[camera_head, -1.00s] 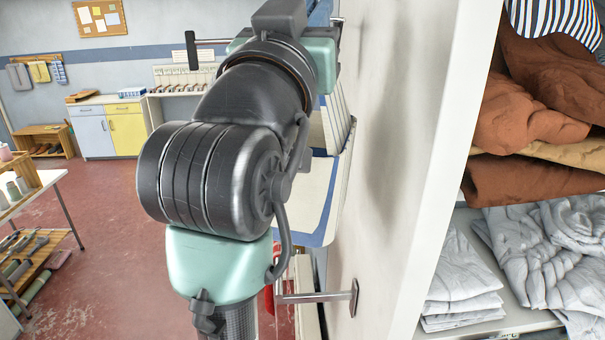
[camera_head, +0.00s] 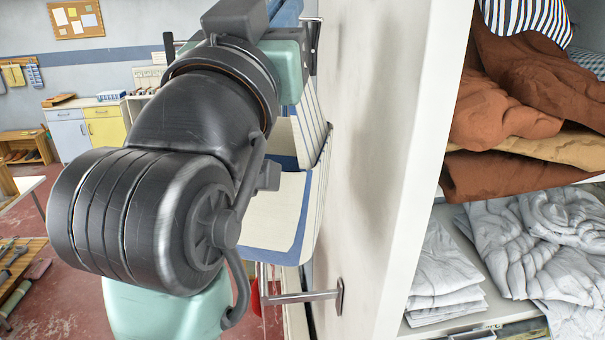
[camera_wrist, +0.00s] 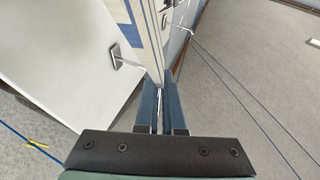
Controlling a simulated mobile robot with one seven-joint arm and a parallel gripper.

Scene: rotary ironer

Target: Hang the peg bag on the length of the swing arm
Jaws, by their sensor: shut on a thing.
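The peg bag (camera_head: 278,210), cream with blue trim and stripes, hangs beside the white wall panel in the head view, partly behind my arm. In the wrist view its edge (camera_wrist: 153,40) runs up from between the blue fingers of my gripper (camera_wrist: 165,82), which is shut on it. A metal swing arm (camera_head: 295,298) sticks out from a plate on the panel, below the bag in the head view. A plate with a short rod (camera_wrist: 118,57) shows left of the bag in the wrist view. My fingertips are mostly hidden in the head view. I cannot tell whether bag and rod touch.
The white panel (camera_head: 375,160) stands close on the right of the bag. Beyond it, shelves hold folded brown cloths (camera_head: 510,105) and grey-white linen (camera_head: 445,270). A bench with tools (camera_head: 20,265) is at the left. Blue lines (camera_wrist: 235,90) cross the floor view.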

